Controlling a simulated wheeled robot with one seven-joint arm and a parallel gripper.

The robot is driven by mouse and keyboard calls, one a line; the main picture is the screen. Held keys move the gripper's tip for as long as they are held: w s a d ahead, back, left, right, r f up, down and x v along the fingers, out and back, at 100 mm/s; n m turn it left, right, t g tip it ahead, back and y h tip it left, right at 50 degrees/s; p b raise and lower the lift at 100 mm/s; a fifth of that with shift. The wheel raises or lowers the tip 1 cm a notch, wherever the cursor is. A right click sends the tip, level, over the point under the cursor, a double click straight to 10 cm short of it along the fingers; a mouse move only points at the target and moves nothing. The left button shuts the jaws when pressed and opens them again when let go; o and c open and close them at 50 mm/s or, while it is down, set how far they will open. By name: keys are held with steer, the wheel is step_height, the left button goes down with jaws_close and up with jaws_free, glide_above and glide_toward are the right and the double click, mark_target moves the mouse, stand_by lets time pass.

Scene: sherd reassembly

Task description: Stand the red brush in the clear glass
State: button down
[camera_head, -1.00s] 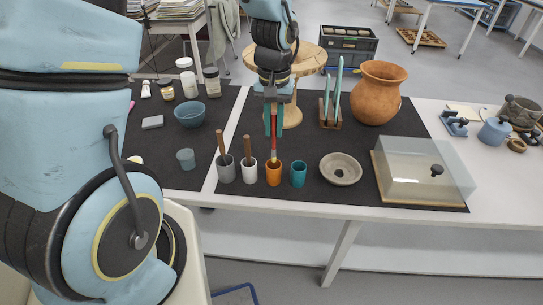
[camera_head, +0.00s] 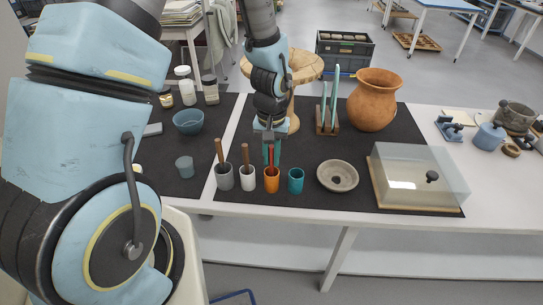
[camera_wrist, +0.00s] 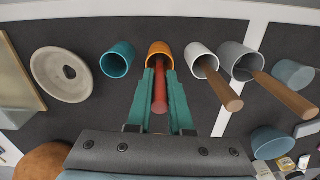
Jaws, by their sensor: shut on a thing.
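The red brush (camera_wrist: 160,96) stands upright with its lower end inside the orange cup (camera_head: 271,184). My gripper (camera_head: 272,160) has come down from above and is shut on the brush's red handle, just above the cup's rim. In the wrist view its teal fingers (camera_wrist: 161,84) lie on either side of the brush. The brush's lower end is hidden in the orange cup (camera_wrist: 160,49). The clear glass (camera_head: 184,167) is a small see-through bluish tumbler on the dark mat at the left, apart from my gripper. It also shows at the right of the wrist view (camera_wrist: 293,74).
A grey cup (camera_head: 225,180) and a white cup (camera_head: 248,181), each holding a wooden-handled tool, stand between the glass and the orange cup. A teal cup (camera_head: 295,181) stands to the right. A blue bowl (camera_head: 188,123) is behind the glass. A stone ring dish (camera_head: 338,177) lies further right.

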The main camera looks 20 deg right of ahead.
steer(key=c, duration=0.8)
jaws_free()
step_height(320, 180, up, 12)
steer(key=shift+r+b, duration=0.1)
steer(key=shift+b, duration=1.1)
steer(key=a+n, duration=0.1)
steer(key=a, duration=0.7)
steer(key=w+a+r+n+t, duration=0.1)
steer(key=a+n, duration=0.1)
steer(key=a, duration=0.7)
steer(key=a+r+n, duration=0.1)
steer(key=a, duration=0.7)
steer(key=shift+w+a+n+t, duration=0.15)
steer(key=shift+n+t, duration=0.15)
